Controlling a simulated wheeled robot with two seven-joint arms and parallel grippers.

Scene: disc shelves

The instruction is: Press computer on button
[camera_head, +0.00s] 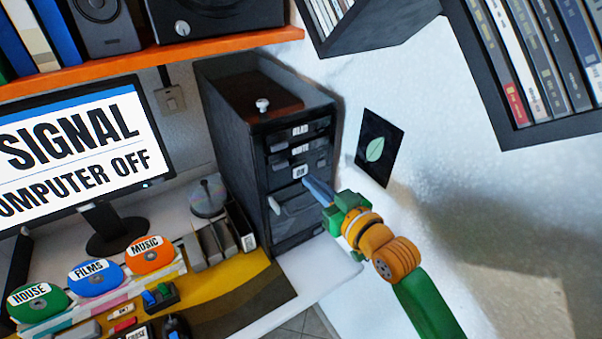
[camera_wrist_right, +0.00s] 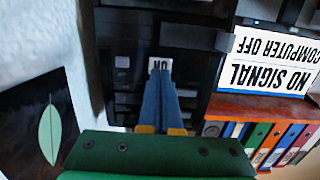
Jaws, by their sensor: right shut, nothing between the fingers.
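The black computer tower (camera_head: 232,130) stands beside the monitor. Its ON button (camera_head: 300,171) is a small white label on the front, below two other labelled drives. The button also shows in the right wrist view (camera_wrist_right: 158,63), upside down. My right gripper (camera_head: 308,182) has its blue fingers shut and empty, with the tips right at the ON button, just below and right of it in the head view. I cannot tell whether the tips touch it. The monitor (camera_head: 75,152) reads "SIGNAL" and "COMPUTER OFF" in the head view. My left gripper is not in view.
A spindle of discs (camera_head: 208,198) is left of the tower. An orange shelf (camera_head: 150,57) runs above. Black disc shelves (camera_head: 560,131) hang at upper right.

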